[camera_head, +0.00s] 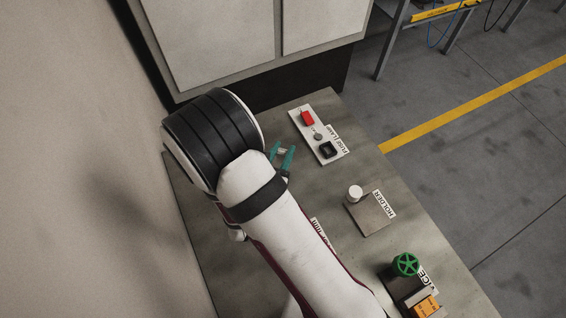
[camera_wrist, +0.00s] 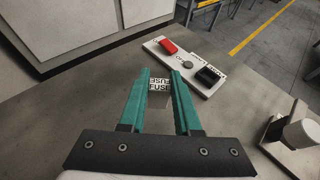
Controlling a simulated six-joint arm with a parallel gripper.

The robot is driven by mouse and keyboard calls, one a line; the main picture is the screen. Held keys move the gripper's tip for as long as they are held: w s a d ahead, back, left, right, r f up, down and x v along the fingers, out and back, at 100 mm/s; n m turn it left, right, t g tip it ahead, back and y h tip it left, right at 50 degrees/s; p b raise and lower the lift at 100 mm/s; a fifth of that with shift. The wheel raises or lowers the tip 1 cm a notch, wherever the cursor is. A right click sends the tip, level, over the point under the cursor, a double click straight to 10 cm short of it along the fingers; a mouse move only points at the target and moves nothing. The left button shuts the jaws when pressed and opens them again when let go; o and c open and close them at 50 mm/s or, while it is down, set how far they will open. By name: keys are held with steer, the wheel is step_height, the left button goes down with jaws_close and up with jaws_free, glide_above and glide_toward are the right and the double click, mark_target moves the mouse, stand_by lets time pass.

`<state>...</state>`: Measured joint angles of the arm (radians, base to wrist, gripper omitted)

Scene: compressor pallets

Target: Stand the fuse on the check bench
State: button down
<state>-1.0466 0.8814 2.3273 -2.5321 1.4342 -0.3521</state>
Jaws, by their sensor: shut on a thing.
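My gripper (camera_head: 282,155) is closed on the fuse (camera_head: 282,151), a small pale piece between the green fingertips. In the wrist view the fuse (camera_wrist: 159,86) shows FUSE lettering between the fingers of my gripper (camera_wrist: 160,80). It is held over bare grey bench top (camera_head: 338,185); its exact height cannot be told. To the right of the gripper lies a white board (camera_head: 298,122), its label reading FUSE and LAMP. It bears a red block (camera_head: 307,118), a small grey disc (camera_head: 317,135) and a black block (camera_head: 327,150). No label naming a check bench is readable.
A brown plate (camera_head: 376,222) with a white cylinder (camera_head: 355,193) and a HOLDER label lies right of my arm. A green handwheel (camera_head: 405,264) and an orange box (camera_head: 426,306) are lower right. My arm partly hides another label (camera_head: 321,233). A cabinet (camera_head: 215,35) stands behind.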

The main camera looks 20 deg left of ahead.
step_height(320, 180, down, 4)
steer(key=shift+f, duration=0.2)
steer(key=c, duration=0.6)
jaws_free()
steer(key=shift+f, duration=0.15)
